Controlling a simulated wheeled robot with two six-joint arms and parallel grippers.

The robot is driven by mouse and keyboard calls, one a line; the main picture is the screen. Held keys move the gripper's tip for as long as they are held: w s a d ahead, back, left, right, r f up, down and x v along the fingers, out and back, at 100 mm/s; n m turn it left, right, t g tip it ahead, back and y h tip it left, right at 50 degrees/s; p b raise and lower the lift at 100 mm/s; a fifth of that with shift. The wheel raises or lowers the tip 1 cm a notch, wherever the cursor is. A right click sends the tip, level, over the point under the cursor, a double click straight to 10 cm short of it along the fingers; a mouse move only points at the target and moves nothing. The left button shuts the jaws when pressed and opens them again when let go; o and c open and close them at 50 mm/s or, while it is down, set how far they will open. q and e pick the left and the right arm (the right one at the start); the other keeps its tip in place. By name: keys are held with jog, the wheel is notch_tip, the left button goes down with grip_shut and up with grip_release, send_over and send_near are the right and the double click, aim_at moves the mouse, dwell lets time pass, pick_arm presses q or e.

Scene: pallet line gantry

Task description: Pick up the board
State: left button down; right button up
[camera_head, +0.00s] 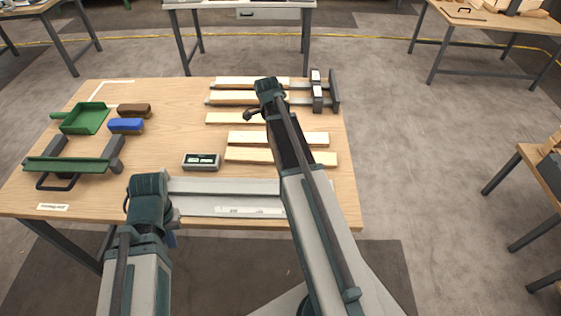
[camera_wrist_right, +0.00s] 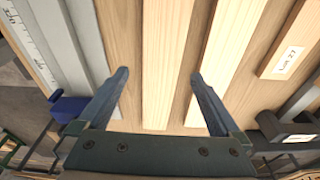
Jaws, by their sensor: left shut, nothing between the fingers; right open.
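Several pale wooden boards (camera_head: 278,138) lie roughly parallel on the workbench, one of them nearer the front (camera_head: 320,159). My right arm reaches over them and hides parts of some. In the right wrist view my right gripper (camera_wrist_right: 158,75) is open, its fingers spread above the boards. A pale board (camera_wrist_right: 156,60) runs between the fingers, and another pale board (camera_wrist_right: 220,45) passes by the right-hand finger. Nothing is held, and I cannot tell the height of the gap. My left gripper (camera_head: 172,238) is shut and empty at the front edge of the workbench, its fingers mostly hidden.
The workbench (camera_head: 180,97) also holds a green dustpan (camera_head: 85,118), blue block (camera_head: 126,125), brown brush (camera_head: 134,110), small dark-faced box (camera_head: 201,161), and green-barred stand (camera_head: 66,165). Grey metal rails (camera_head: 225,187) lie along the front. A clamp-like fixture (camera_head: 317,92) stands at the back right.

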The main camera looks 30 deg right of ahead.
notch_tip(320, 180, down, 5)
jog(key=b, duration=0.5)
jog(key=shift+w+d+f, duration=0.1)
jog(key=shift+f, duration=0.05)
jog(key=shift+c, duration=0.3)
jog(key=c, duration=1.4)
